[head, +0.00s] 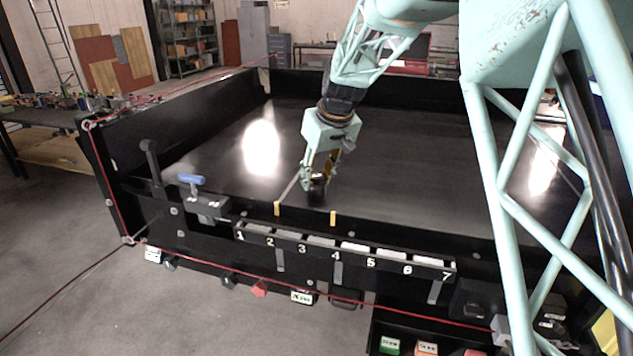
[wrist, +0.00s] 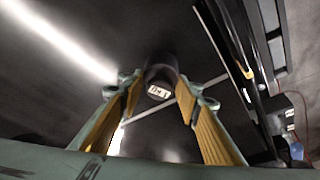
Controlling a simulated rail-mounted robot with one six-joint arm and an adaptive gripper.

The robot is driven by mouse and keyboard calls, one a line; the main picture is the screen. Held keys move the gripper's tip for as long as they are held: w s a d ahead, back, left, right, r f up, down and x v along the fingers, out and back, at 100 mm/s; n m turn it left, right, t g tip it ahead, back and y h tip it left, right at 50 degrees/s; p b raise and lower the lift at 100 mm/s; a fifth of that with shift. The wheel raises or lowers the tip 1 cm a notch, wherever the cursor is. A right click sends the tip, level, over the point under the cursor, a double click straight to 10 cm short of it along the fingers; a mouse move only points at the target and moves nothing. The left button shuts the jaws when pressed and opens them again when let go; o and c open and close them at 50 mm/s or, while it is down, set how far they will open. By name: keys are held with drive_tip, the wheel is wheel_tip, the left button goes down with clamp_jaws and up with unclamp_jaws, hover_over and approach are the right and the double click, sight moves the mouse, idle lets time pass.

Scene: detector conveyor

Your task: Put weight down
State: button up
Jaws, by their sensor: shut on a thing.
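A dark round weight (head: 318,188) is held between the fingers of my gripper (head: 319,180), over the near part of the black conveyor surface (head: 400,150). In the wrist view the same weight (wrist: 161,73) sits between the tips of the two yellow-padded fingers of my gripper (wrist: 160,86). A small white label with dark marks (wrist: 158,91) shows on it; I cannot read it surely. My gripper is shut on the weight. I cannot tell whether the weight touches the surface or hangs just above it.
Two yellow markers (head: 333,218) stand on the near edge, by a thin pale line on the surface. A numbered slot row (head: 345,248) runs along the front. Labelled weights (head: 389,345) lie low at front right. Much of the surface is clear.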

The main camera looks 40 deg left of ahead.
drive_tip(key=shift+f, duration=0.4)
drive_tip(key=shift+f, duration=0.15)
drive_tip(key=o, duration=1.4)
drive_tip(key=shift+o, duration=0.2)
drive_tip(key=v, duration=1.2)
